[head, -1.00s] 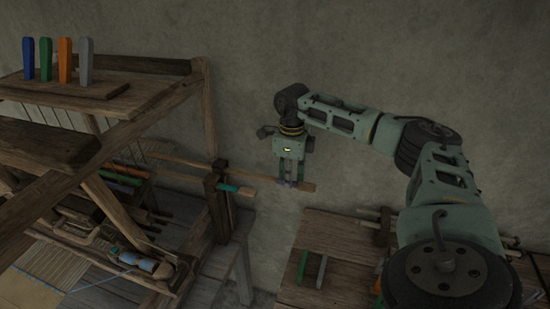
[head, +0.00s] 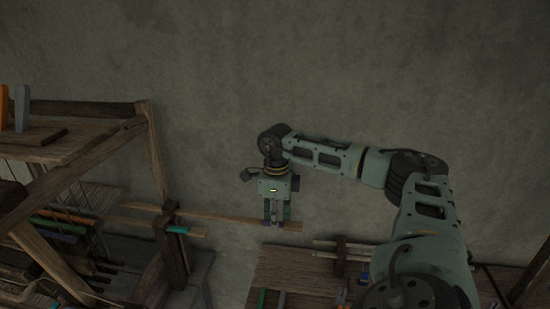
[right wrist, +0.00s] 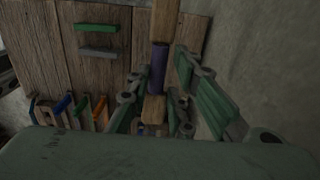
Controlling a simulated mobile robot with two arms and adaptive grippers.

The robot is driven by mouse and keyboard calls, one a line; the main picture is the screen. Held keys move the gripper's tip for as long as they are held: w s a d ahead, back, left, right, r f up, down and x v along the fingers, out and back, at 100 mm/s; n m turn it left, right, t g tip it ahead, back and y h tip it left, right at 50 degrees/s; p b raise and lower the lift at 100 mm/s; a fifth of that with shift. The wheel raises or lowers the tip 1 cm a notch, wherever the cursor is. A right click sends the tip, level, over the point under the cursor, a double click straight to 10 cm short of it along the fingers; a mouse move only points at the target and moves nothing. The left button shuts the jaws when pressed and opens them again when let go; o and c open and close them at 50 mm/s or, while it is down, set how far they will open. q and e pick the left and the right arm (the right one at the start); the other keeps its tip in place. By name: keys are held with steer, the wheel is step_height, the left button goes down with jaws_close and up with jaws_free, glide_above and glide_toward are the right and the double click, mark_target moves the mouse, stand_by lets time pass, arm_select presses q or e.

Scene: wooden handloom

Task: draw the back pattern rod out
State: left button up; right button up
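The back pattern rod (head: 235,219) is a long flat wooden bar with a purple band near its outer end. It reaches from the loom frame (head: 155,150) rightward past the post (head: 169,240), nearly level, in front of the wall. My right gripper (head: 275,222) points down and is shut on the rod near its outer end. In the right wrist view the purple band (right wrist: 159,68) lies between the fingers. The rod's inner end is hidden among the loom parts. My left gripper is in neither current view.
A shorter rod with a teal band (head: 178,229) sticks out of the same post, in front. A wooden bench (head: 262,275) at lower right holds a rack (head: 340,258) with rods. Green (right wrist: 95,28) and grey (right wrist: 97,53) bars lie on it. Bare wall is behind.

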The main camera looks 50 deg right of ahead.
steer(key=o, duration=0.3)
steer(key=shift+s+a, duration=0.15)
steer(key=shift+s, duration=0.2)
steer(key=shift+o, duration=0.2)
steer(key=shift+w+r, duration=0.15)
step_height(320, 180, up, 12)
steer(key=shift+f, duration=0.2)
stand_by(1.0)
